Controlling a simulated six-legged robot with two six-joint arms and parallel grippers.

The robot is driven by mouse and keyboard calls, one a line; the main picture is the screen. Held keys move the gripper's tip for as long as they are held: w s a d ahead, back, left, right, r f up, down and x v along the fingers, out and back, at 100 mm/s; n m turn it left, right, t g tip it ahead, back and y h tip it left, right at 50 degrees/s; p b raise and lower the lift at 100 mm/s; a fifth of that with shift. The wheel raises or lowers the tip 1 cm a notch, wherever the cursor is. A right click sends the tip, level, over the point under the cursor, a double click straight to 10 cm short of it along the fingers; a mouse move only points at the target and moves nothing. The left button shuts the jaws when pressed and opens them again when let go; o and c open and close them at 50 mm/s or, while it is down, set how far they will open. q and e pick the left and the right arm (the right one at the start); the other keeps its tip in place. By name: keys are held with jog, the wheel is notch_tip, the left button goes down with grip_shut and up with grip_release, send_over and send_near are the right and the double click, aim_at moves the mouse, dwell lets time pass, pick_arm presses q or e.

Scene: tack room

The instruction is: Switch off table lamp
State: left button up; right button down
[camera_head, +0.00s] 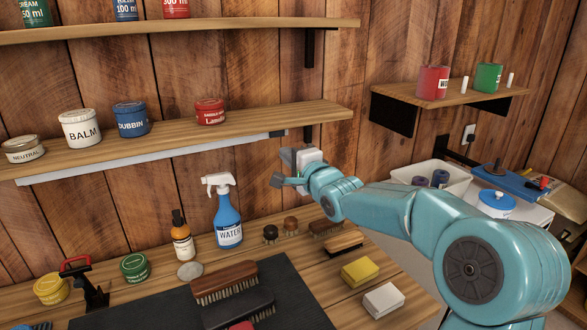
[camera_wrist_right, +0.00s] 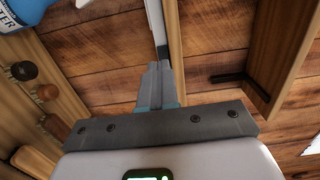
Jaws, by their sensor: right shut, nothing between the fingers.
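No lamp with a base and shade shows. A long, thin pale bar (camera_head: 150,158), like a strip light, runs under the front of the lower shelf; I cannot tell whether it is lit. Its dark-tipped end shows in the right wrist view (camera_wrist_right: 157,25). My right gripper (camera_head: 277,181) is shut and empty, in front of the wall just below the right end of this shelf. In the wrist view, its closed fingers (camera_wrist_right: 157,80) point toward the bar's end, and I cannot tell whether they touch it. My left gripper is not in view.
The lower shelf (camera_head: 320,112) holds several tins. A blue spray bottle (camera_head: 228,215), an amber bottle (camera_head: 182,240) and brushes (camera_head: 225,281) stand or lie on the bench below. A right-hand shelf (camera_head: 450,95) holds red and green cans. A white bin (camera_head: 450,180) stands beyond my arm.

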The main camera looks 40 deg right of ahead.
jog(key=v, duration=0.2)
jog(key=shift+s+a+r, duration=0.2)
jog(key=shift+s+a, duration=0.1)
jog(key=shift+s, duration=0.05)
